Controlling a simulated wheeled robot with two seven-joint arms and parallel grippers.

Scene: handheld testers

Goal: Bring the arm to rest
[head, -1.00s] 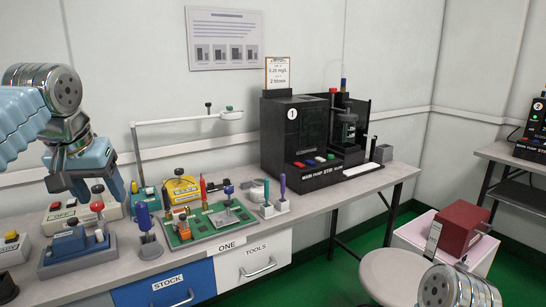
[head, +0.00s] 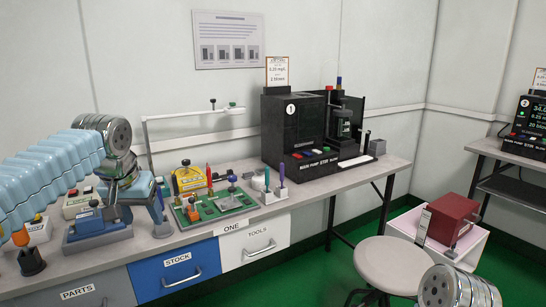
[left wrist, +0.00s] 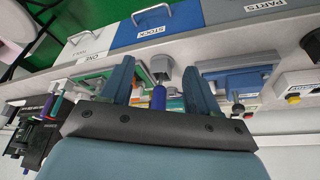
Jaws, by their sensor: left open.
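My left arm comes in from the left in the head view. Its left gripper (head: 142,205) is low over the bench front, near the blue fixture (head: 95,238) and a grey holder (head: 162,230). In the left wrist view, the two blue fingers of this gripper (left wrist: 160,78) stand wide apart. A blue-handled tool (left wrist: 159,98) shows in the gap between them, with the grey holder (left wrist: 161,67) beyond. I cannot tell how far it is from the fingers. Nothing is seen gripped. My right gripper is out of view; only a silver arm part shows at lower right.
The green circuit board (head: 225,205) lies right of the gripper, with the yellow device (head: 187,178) behind. The black machine (head: 293,125) stands farther right. A round stool (head: 390,264) and a red box (head: 453,218) are off the bench. The bench's right front is clear.

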